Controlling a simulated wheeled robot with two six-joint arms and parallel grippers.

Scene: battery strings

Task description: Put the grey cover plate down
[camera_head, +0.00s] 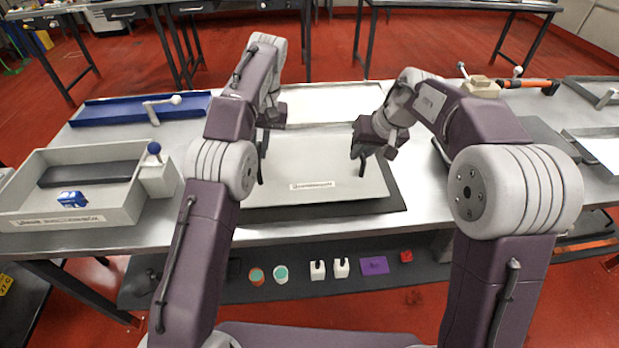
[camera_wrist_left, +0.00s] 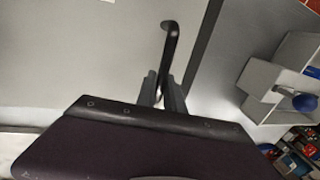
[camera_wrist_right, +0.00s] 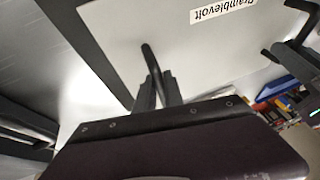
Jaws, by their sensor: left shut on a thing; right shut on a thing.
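The grey cover plate (camera_head: 325,167) is a wide flat panel with a white label, in the middle of the table in the head view. It lies over or just above a dark mat or base (camera_head: 330,211); I cannot tell whether it touches. My left gripper (camera_head: 261,165) is shut on the black handle at the plate's left side, also seen in the left wrist view (camera_wrist_left: 168,75). My right gripper (camera_head: 362,160) is shut on the black handle at the right side, and this handle shows in the right wrist view (camera_wrist_right: 152,65). The plate's far part is partly hidden by my arms.
A grey bin (camera_head: 120,213) with a blue item and a blue-knobbed box stands at the left. A blue tray (camera_head: 110,112) lies behind it, and a white panel (camera_head: 330,103) lies behind the plate. Dark and grey trays fill the right side. A lower shelf (camera_head: 420,275) holds small parts.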

